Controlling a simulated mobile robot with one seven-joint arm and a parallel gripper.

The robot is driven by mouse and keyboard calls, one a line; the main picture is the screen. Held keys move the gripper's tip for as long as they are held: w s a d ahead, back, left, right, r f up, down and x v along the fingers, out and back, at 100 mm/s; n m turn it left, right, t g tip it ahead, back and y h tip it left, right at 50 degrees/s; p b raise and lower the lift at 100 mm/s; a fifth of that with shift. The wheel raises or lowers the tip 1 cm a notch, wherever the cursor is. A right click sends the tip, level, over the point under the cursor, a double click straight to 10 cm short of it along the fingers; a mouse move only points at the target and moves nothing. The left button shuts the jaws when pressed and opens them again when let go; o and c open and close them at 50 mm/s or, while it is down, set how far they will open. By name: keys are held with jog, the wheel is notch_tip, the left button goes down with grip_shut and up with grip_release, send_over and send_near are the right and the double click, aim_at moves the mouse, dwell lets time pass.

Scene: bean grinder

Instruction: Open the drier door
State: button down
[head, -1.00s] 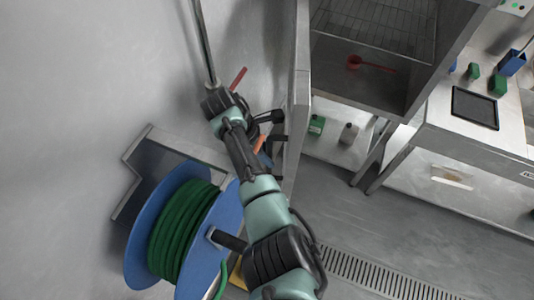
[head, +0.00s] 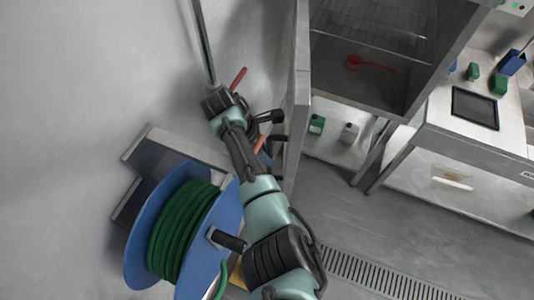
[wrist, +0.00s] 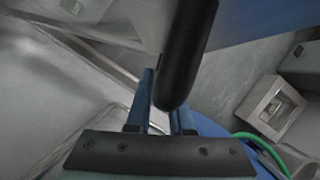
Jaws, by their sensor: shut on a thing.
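The drier (head: 400,70) is the metal cabinet with wire racks at the top right. Its door (head: 296,120) stands swung out, seen nearly edge-on at the cabinet's left side, and the interior shows. A black handle (head: 280,143) is on the door's left face. My gripper (head: 264,152) is beside this handle, mostly hidden by my arm. In the wrist view my blue fingers (wrist: 164,118) are close around a black bar (wrist: 187,55), which appears to be the door handle. The exact contact is hard to see.
A blue reel (head: 142,235) with green hose (head: 183,232) stands at the lower left, close to my arm. A red scoop (head: 355,62) lies inside the drier. A bench (head: 465,150) is at right. Open floor (head: 340,215) lies below the drier.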

dwell(0.5)
jog(key=a+b, duration=0.1)
jog(key=a, duration=0.2)
jog(key=w+a+b, duration=0.1)
jog(key=a+b, duration=0.1)
jog(key=shift+w+a+r+b, duration=0.2)
jog(key=shift+a+b, duration=0.1)
jog(key=shift+a, duration=0.1)
jog(key=c, duration=1)
grip_release()
jog(key=shift+a, duration=0.25)
jog(key=shift+o, duration=1)
jog(key=shift+w+f, duration=0.1)
jog(key=shift+f, duration=0.05)
jog(key=p+v, duration=0.1)
jog(key=v, duration=1.2)
jog(key=shift+d, duration=0.2)
